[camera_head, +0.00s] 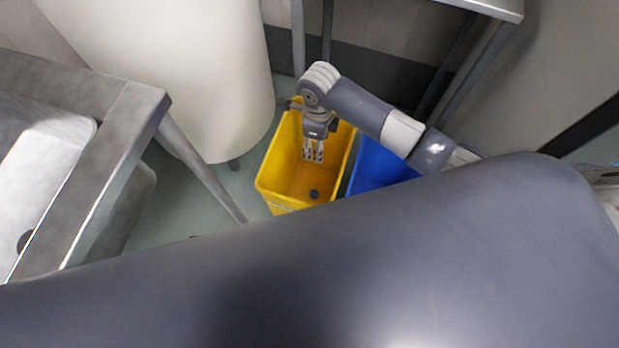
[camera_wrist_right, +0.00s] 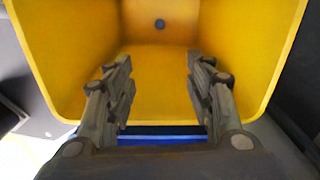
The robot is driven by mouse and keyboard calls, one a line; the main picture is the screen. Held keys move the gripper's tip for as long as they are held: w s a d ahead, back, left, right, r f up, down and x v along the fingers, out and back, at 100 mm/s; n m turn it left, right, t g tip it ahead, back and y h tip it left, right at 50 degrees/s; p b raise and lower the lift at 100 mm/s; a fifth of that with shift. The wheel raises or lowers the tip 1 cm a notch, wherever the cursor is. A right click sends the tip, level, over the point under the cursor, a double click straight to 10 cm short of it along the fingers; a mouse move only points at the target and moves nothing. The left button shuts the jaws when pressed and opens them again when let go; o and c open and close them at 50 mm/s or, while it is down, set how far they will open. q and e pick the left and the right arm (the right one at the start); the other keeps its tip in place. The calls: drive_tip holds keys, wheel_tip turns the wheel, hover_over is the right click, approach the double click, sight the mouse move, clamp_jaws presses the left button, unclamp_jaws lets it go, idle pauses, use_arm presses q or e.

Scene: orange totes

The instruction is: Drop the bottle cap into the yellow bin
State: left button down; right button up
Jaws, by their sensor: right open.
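The yellow bin (camera_head: 277,165) stands on the floor in the middle of the head view. A small dark round thing, which looks like the bottle cap (camera_head: 314,194), is inside the bin towards its near end. It also shows in the right wrist view (camera_wrist_right: 160,24) against the yellow inside, apart from the fingers. My right gripper (camera_head: 313,157) points down over the bin's opening. Its two fingers (camera_wrist_right: 158,80) are spread apart with nothing between them. My left gripper is not in view.
A blue bin (camera_head: 376,170) stands right beside the yellow bin, partly hidden by my right arm. A large cream rounded container (camera_head: 205,75) is behind on the left. A grey metal table (camera_head: 105,140) is at the left. Metal legs of another table (camera_head: 475,75) stand at the back right.

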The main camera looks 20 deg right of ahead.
wheel_tip(320, 180, up, 12)
idle(0.6)
idle(0.4)
